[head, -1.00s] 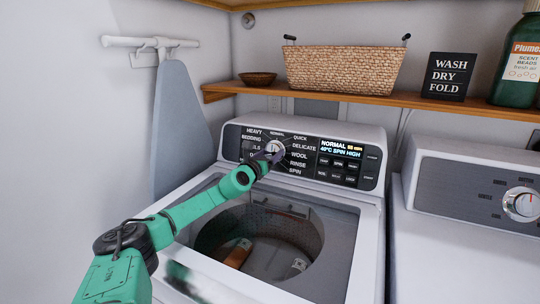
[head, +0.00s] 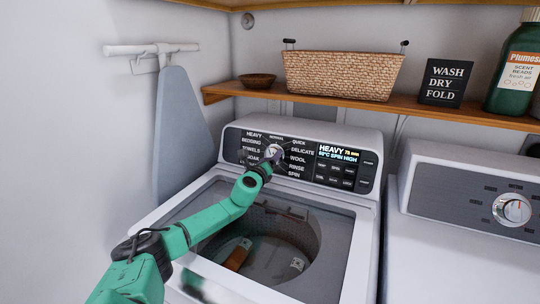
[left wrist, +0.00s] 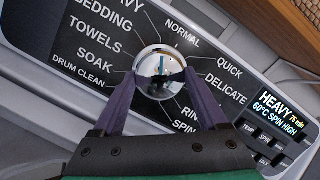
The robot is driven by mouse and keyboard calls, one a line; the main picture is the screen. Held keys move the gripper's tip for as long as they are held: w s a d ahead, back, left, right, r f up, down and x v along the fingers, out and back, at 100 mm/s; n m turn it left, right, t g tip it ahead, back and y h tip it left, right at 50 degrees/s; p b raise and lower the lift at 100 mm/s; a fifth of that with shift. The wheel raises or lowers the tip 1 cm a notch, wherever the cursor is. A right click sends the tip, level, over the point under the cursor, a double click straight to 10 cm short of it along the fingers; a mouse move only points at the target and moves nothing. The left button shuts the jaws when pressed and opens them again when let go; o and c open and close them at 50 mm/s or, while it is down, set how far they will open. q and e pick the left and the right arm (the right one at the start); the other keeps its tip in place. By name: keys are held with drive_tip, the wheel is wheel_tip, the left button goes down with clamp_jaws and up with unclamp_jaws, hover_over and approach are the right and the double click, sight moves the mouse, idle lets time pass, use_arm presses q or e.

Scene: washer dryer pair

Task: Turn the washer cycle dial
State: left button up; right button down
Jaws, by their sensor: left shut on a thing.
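The washer cycle dial (left wrist: 160,66) is a round chrome knob on the washer's dark control panel (head: 232,147), ringed by cycle names from HEAVY to SPIN. In the head view the dial (head: 273,151) is partly covered by my left gripper (head: 270,158). In the left wrist view the two purple fingers of that gripper (left wrist: 160,84) are shut on the dial, one on each side. The washer display (head: 338,154) reads HEAVY, 75 min, 60°C, SPIN HIGH; it also shows in the left wrist view (left wrist: 278,114). My right gripper is not in view.
The washer lid area (head: 340,225) shows an open drum with items inside, below my left arm. A dryer (head: 460,250) stands at the right. Above, a wooden shelf (head: 300,98) holds a wicker basket (head: 342,75), a bowl, a sign and a green bottle.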

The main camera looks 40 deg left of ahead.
use_arm(q)
drive_tip(key=shift+n, duration=0.3)
drive_tip(key=o, duration=1.3)
drive_tip(key=p+v, duration=0.1)
drive_tip(key=v, duration=0.6)
drive_tip(key=shift+s+a, duration=0.1)
drive_tip(key=shift+s, duration=0.05)
drive_tip(key=shift+s+d, duration=0.2)
drive_tip(key=shift+s, duration=0.1)
drive_tip(key=p+v, duration=0.5)
drive_tip(key=v, duration=0.1)
drive_tip(key=shift+w+d+r+p, duration=0.1)
drive_tip(key=shift+d+p, duration=0.1)
drive_tip(key=shift+p, duration=0.2)
drive_tip(key=shift+s+d, duration=0.15)
drive_tip(key=shift+s, duration=0.25)
